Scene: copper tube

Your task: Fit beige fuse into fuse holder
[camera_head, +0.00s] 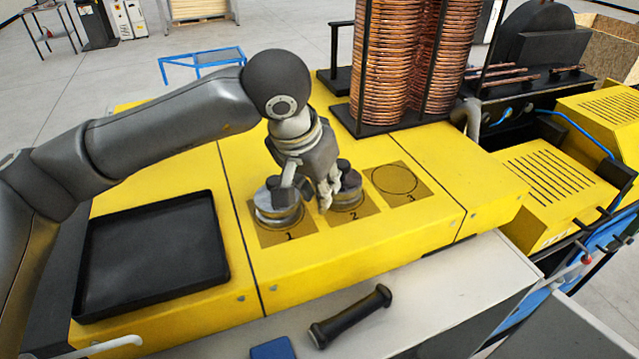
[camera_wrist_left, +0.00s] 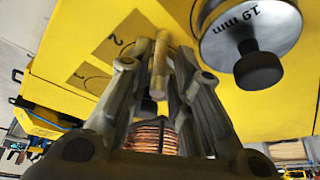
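The beige fuse (camera_wrist_left: 160,62), a short tan cylinder, sits between the fingertips of my left gripper (camera_wrist_left: 155,68) in the left wrist view. The fingers press close on both sides of it, and its end sticks out past them. The fuse shows there only as a small pale piece at the fingertips. I cannot make out a fuse holder in either view. My right gripper is not in view.
Square 3 (camera_head: 397,181) is empty. A black tray (camera_head: 150,298) lies left. Copper coils (camera_head: 388,60) stand behind. A black handle (camera_head: 350,316) lies on the grey front surface.

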